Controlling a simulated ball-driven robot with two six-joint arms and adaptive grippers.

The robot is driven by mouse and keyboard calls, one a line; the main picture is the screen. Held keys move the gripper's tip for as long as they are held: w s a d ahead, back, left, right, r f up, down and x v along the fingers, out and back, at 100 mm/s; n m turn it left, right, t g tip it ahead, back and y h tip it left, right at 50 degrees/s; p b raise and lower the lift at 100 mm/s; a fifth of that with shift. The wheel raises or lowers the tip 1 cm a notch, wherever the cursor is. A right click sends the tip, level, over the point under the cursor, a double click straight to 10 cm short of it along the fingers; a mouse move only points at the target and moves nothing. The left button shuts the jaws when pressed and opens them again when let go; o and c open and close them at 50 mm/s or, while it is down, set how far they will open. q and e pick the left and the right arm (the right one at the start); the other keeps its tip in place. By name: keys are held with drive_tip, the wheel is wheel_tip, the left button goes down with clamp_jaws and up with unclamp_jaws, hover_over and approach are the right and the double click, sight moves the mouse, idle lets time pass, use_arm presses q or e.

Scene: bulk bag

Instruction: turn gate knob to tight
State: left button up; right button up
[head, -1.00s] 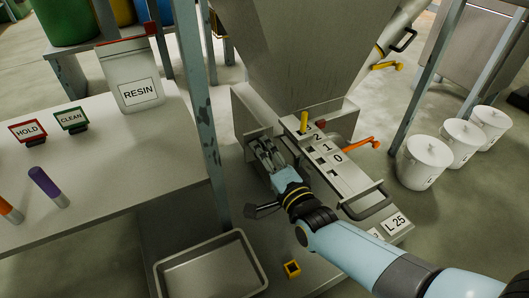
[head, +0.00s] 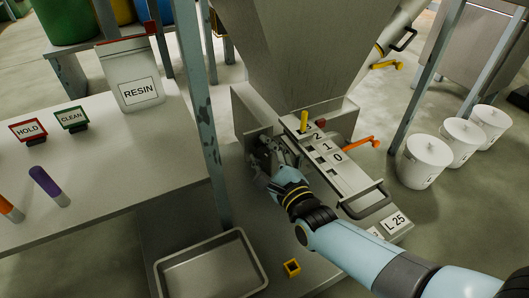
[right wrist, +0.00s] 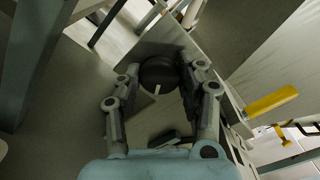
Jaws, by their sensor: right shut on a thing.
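The gate knob (right wrist: 158,73) is dark and round with a white pointer mark, seen between the fingers in the right wrist view. The mark points down and slightly left in that view. My right gripper (right wrist: 160,84) is shut on the knob, one finger on each side. In the head view my right gripper (head: 262,152) is at the metal side plate under the hopper, and its fingers mostly hide the knob. No tight marking can be read. My left gripper is not in view.
The slide gate (head: 345,180), numbered 2, 1, 0, with a yellow pin (head: 304,121) and orange lever (head: 358,145), lies right of the gripper. A metal tray (head: 212,268) and yellow block (head: 292,267) are below. A frame post (head: 208,130) stands left.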

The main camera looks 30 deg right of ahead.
drive_tip(key=m, duration=0.5)
drive_tip(key=shift+s+f, duration=0.1)
drive_tip(key=shift+f, duration=0.05)
drive_tip(key=shift+m, duration=0.3)
idle(0.3)
drive_tip(key=o, duration=1.2)
drive_tip(key=shift+c, duration=0.2)
drive_tip(key=s, duration=1.2)
drive_tip(key=shift+a, duration=0.4)
